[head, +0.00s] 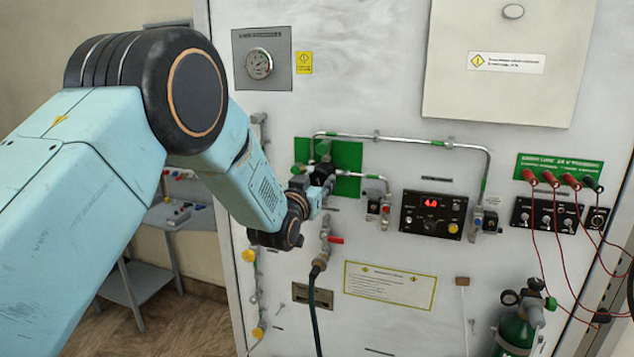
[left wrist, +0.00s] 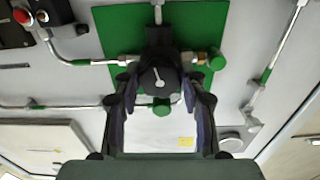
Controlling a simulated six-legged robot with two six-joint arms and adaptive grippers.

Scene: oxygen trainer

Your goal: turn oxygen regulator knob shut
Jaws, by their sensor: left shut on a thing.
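The regulator knob (left wrist: 160,82) is a round black knob with a pale pointer mark on its face, in the middle of the left wrist view. It sits in front of a green backing plate (left wrist: 110,35), which also shows in the head view (head: 348,160) on the white panel. My left gripper (left wrist: 160,98) has one finger on each side of the knob and is shut on it. In the head view my left gripper (head: 322,172) reaches the plate from the left and mostly hides the knob.
Metal pipes with green bands (head: 410,139) run around the plate. A red-handled valve (head: 335,240) with a black hose is just below. A control box with a red display (head: 433,214) is to the right. A green gas cylinder (head: 515,332) stands lower right, near hanging red leads.

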